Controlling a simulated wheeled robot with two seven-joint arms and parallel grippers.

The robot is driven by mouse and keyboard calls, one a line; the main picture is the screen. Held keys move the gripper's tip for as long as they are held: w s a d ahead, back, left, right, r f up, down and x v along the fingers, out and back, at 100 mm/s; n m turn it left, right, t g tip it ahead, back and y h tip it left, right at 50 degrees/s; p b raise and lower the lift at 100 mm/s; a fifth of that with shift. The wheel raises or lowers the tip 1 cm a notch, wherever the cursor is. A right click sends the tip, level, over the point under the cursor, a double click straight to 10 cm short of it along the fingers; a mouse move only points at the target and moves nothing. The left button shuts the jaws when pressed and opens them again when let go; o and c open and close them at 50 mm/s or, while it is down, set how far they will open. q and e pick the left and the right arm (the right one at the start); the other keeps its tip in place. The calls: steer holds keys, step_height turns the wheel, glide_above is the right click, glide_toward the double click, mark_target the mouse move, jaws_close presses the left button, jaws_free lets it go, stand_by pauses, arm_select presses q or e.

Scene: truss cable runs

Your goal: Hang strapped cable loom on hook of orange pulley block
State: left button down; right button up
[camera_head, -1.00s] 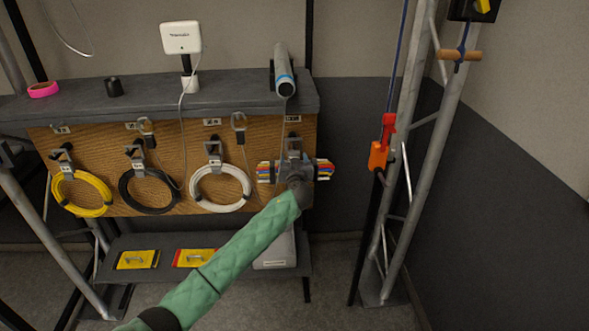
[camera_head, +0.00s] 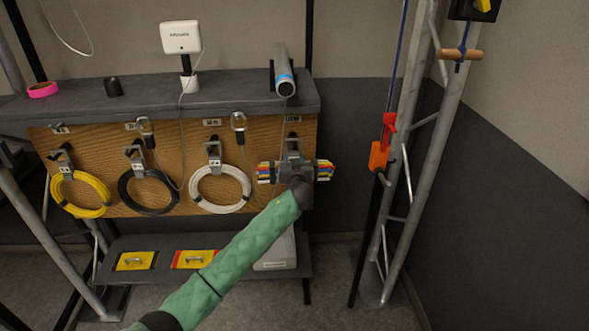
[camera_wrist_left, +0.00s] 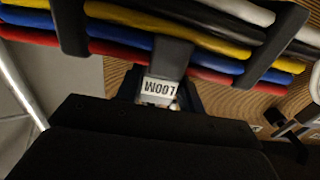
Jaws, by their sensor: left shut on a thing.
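The strapped cable loom (camera_head: 325,170) is a flat bundle of red, blue, yellow, black and white cables at the right end of the wooden board. In the left wrist view the loom (camera_wrist_left: 215,40) spans the top, with dark straps and a tag reading LOOM. My left gripper (camera_head: 294,168) is shut on the loom at its middle, by the tag; the wrist hides part of the bundle. The orange pulley block (camera_head: 378,156) hangs to the right along the truss, apart from the loom, with a small hook (camera_head: 383,178) at its bottom. My right gripper is not in view.
White, black and yellow cable coils (camera_head: 220,189) hang on board hooks to the left. A shelf (camera_head: 130,102) above holds a grey cylinder (camera_head: 284,75) and a white box (camera_head: 181,38). The truss (camera_head: 410,150) stands right of the pulley block. Open space lies between board and block.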

mark_target(294, 154)
arm_select(q)
steer(key=shift+r, duration=0.25)
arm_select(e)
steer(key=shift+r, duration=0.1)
arm_select(q)
steer(key=shift+r+p, duration=0.4)
steer(key=shift+r, duration=0.75)
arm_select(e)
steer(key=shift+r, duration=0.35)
arm_select(q)
steer(key=shift+f, duration=0.1)
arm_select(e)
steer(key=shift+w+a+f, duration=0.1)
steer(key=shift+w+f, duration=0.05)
arm_select(q)
steer(key=shift+b, duration=0.35)
steer(key=shift+f, duration=0.15)
steer(key=shift+s+d, duration=0.1)
steer(key=shift+s, duration=0.1)
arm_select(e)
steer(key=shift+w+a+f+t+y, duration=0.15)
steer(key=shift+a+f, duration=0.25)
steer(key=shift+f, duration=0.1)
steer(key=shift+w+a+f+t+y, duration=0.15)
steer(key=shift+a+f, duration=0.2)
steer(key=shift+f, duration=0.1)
